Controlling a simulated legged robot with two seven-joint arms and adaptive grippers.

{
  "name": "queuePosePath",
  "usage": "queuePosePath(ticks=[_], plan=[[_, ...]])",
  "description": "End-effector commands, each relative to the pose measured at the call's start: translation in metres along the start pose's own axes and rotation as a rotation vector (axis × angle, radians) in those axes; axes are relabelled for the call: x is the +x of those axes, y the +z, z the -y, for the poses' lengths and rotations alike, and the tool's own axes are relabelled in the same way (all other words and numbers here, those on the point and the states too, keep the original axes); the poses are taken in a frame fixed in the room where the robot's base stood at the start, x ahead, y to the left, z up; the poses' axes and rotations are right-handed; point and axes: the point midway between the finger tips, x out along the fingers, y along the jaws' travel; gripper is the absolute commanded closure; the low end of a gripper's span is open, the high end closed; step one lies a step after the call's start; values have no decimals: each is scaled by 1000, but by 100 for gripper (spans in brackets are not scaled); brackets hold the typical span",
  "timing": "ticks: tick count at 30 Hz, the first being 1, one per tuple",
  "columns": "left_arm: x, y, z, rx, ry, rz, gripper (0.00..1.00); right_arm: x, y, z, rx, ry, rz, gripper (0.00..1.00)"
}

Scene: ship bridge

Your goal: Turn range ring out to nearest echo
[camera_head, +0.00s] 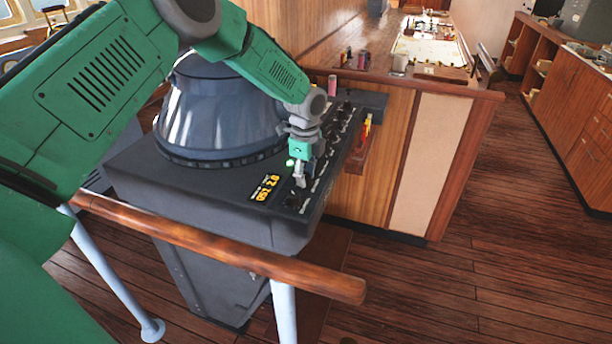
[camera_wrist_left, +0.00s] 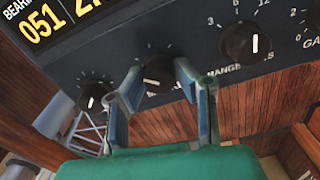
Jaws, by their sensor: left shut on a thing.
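The radar console's dark control panel (camera_head: 318,178) runs along its right side with a row of black knobs. My left gripper (camera_head: 300,180) reaches down to the panel's near end. In the wrist view its two fingers (camera_wrist_left: 163,88) stand on either side of a black knob (camera_wrist_left: 158,73) with a white pointer line, shut on it. A label reading roughly "RANGE" is partly legible below and right of that knob. The amber readout (camera_head: 265,188) shows numbers, with "051" legible in the wrist view (camera_wrist_left: 43,24). The radar screen and echoes are hidden inside the hood (camera_head: 215,120). My right gripper is out of view.
Another knob (camera_wrist_left: 247,43) with a numbered scale is close on the right, and a smaller-looking knob (camera_wrist_left: 92,97) on the left. A wooden handrail (camera_head: 220,248) crosses in front of the console. Open plank floor (camera_head: 450,285) lies to the right.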

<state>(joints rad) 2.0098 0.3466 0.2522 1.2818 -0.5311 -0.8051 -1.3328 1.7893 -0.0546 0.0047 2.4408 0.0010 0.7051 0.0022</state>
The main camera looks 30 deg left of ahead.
Motion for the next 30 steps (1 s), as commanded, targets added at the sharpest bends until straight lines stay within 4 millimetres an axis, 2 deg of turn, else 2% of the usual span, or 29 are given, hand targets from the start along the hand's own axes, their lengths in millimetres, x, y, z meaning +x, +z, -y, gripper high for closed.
queuePosePath(ticks=[4,5,6,15,19,23,30], plan=[[-1,1,2,-1,-6,1,100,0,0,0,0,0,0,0],[-1,1,2,-2,-6,1,67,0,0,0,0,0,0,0],[-1,1,2,-2,-6,1,54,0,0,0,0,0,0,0],[-2,0,0,-2,-4,0,54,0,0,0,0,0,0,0],[-10,0,0,-2,-5,0,54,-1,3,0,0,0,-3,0],[-32,0,1,-2,-7,0,54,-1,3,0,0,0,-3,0],[-82,1,2,-2,-5,0,54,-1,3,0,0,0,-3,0]])
